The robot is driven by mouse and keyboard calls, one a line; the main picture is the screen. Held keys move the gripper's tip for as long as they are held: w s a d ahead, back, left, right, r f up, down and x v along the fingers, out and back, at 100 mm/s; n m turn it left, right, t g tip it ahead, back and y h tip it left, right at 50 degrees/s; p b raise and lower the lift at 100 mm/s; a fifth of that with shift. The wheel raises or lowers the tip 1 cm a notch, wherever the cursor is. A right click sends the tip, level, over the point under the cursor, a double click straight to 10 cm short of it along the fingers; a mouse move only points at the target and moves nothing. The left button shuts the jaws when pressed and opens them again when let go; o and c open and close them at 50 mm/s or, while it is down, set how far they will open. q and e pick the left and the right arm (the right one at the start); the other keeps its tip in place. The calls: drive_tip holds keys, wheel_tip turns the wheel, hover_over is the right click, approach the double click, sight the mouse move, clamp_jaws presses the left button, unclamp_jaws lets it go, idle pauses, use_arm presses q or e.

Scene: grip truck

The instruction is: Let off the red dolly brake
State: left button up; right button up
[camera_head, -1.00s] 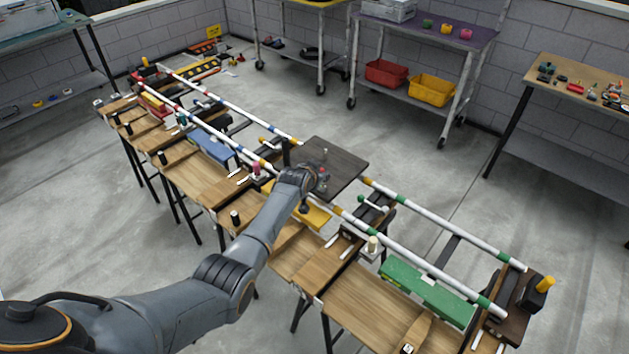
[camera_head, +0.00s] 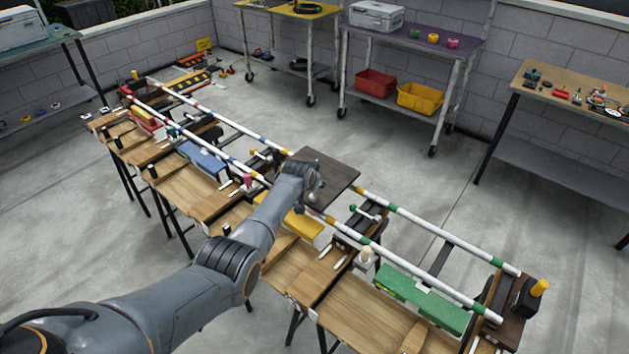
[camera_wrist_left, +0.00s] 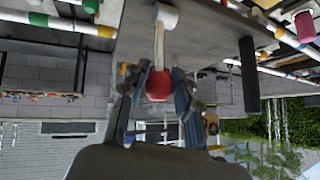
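A red ball knob (camera_wrist_left: 158,86) on a pale lever shows in the left wrist view. The lever runs from the knob to a whitish round end (camera_wrist_left: 166,16) by a grey board. My left gripper (camera_wrist_left: 160,76) has one finger on each side of the knob, with little room between. I cannot tell whether the fingers press on it. In the head view my left gripper (camera_head: 314,188) is at the near side of a dark square deck (camera_head: 332,172) over the white rails. The knob is hidden there. My right gripper is not in view.
Two striped white rails (camera_head: 437,234) run over wooden benches (camera_head: 350,312). A green block (camera_head: 420,298), a blue block (camera_head: 203,157) and a yellow block (camera_head: 303,224) lie along them. A yellow-topped post (camera_head: 538,290) stands at the right end. Open concrete floor lies behind the rails.

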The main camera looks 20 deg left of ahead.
use_arm(q)
drive_tip(key=shift+o, duration=0.9)
drive_tip(key=v, duration=1.2)
